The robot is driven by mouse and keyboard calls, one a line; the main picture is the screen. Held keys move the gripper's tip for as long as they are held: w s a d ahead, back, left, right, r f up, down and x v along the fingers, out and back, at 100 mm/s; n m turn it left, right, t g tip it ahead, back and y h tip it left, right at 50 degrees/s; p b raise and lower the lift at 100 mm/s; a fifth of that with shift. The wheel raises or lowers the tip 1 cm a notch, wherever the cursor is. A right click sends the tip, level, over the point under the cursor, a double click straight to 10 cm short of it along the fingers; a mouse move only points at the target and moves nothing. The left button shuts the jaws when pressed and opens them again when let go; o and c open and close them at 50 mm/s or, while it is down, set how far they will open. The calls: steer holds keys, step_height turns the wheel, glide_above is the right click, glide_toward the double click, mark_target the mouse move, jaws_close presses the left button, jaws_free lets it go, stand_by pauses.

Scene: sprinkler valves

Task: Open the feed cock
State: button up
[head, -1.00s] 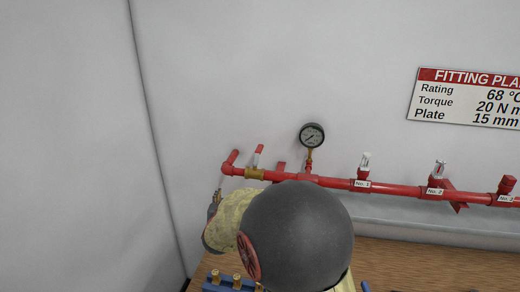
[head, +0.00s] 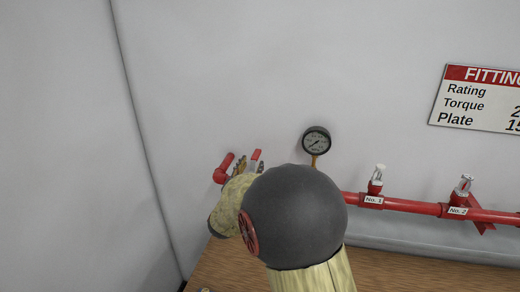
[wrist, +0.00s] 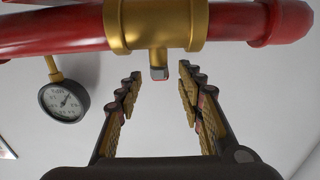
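The feed cock is a brass valve body on the red pipe, seen close in the wrist view (wrist: 155,25). A short stem with a grey end (wrist: 158,72) projects from it towards the gap between my fingers. In the head view the cock's red lever (head: 257,155) stands up, slightly tilted, and my arm hides most of the brass body. My gripper (wrist: 160,82) is open, one finger on each side of the stem's end, with clear space around it. In the head view its fingertips (head: 250,166) are beside the lever; contact cannot be told.
A pressure gauge (head: 316,140) stands on the pipe to the right. Beyond it are sprinkler heads labelled No. 1 (head: 376,180) and No. 2 (head: 462,190). A fitting plate sign (head: 480,98) hangs on the wall. A wooden bench top (head: 400,272) lies below.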

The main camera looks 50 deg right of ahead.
mark_target(257, 152)
steer(key=x, duration=0.8)
steer(key=shift+c, duration=1.4)
jaws_close()
